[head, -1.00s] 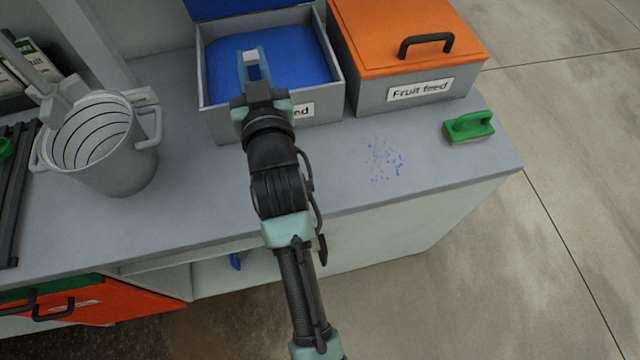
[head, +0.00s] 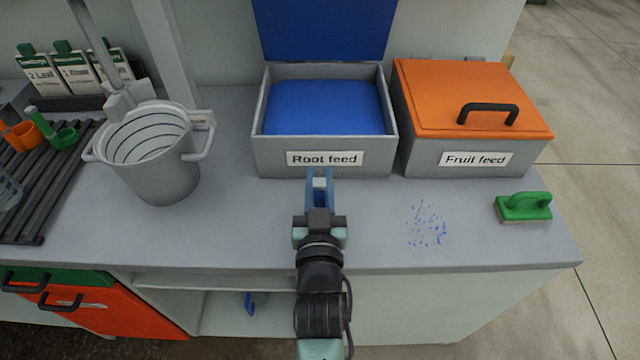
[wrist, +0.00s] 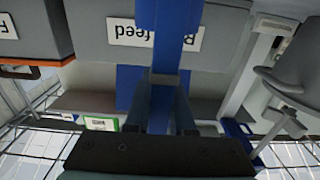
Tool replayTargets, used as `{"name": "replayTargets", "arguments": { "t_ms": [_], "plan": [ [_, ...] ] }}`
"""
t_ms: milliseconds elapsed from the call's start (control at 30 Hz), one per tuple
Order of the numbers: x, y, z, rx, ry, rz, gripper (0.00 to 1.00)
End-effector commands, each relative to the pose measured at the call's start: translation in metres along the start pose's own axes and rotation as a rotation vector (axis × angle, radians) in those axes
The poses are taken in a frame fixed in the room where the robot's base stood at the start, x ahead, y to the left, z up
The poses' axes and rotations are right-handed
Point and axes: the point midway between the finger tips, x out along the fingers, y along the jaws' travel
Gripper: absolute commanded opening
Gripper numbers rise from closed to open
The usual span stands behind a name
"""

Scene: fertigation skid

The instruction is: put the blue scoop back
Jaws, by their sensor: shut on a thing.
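My gripper (head: 319,183) is in front of the Root feed box, over the bench's front part. It is shut on a blue scoop, whose blue part (wrist: 170,18) shows in the wrist view, crossing the box label. From the head, most of the scoop is hidden by my gripper. The grey Root feed box (head: 270,157) stands at the back of the bench with its blue lid (head: 325,30) up. Blue feed (head: 325,108) fills it.
The Fruit feed box (head: 420,155), orange lid closed, stands to the right. Blue specks (head: 426,222) and a green brush (head: 523,207) lie on the bench. A grey bucket (head: 160,180) stands left. A small blue object (head: 250,303) shows below the bench top.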

Motion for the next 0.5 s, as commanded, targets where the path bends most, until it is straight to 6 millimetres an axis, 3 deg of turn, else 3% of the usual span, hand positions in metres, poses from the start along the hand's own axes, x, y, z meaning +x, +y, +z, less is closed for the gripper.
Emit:
{"name": "replayTargets", "arguments": {
  "t_ms": [433,467,500],
  "plan": [
    [-0.0001,0.0001,0.0096,0.0,0.002,0.0,0.0],
    [-0.0001,0.0001,0.0089,0.0,0.001,0.0,0.25],
    [-0.0001,0.0001,0.0083,0.0,0.001,0.0,0.32]
  ]
}}
